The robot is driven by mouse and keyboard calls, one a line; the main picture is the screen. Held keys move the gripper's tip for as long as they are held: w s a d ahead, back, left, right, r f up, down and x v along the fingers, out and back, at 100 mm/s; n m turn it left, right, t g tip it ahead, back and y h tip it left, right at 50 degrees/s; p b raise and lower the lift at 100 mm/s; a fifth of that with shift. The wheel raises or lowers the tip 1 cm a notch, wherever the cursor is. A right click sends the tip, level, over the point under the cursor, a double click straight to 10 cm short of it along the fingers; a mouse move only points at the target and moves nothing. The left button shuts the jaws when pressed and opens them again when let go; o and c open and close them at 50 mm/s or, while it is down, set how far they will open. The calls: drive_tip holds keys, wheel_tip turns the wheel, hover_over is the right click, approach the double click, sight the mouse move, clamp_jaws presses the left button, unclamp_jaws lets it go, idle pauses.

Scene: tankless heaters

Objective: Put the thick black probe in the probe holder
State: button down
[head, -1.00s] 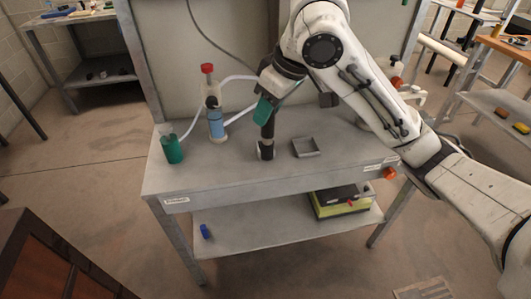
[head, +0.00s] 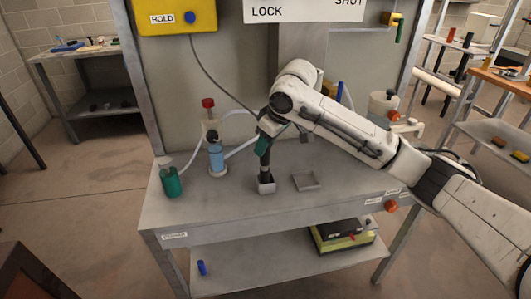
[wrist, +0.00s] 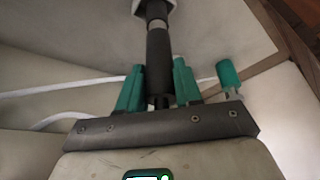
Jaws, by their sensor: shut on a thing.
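The thick black probe (head: 265,171) stands close to upright over the bench. My gripper (head: 263,146), with green fingers, is shut on its upper part. In the wrist view the probe (wrist: 159,60) runs between the two fingers (wrist: 158,90). The probe's lower end meets a small light-grey holder (head: 266,188) on the bench. The holder's edge also shows at the top of the wrist view (wrist: 153,7). How deep the tip sits inside is hidden.
A shallow grey tray (head: 306,182) lies just right of the holder. The bench front (head: 230,218) is clear.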

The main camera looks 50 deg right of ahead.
sight(266, 152)
drive_tip(key=shift+f, duration=1.6)
drive_tip(key=c, duration=0.8)
unclamp_jaws()
drive_tip(key=shift+o, duration=0.2)
drive_tip(key=v, duration=1.2)
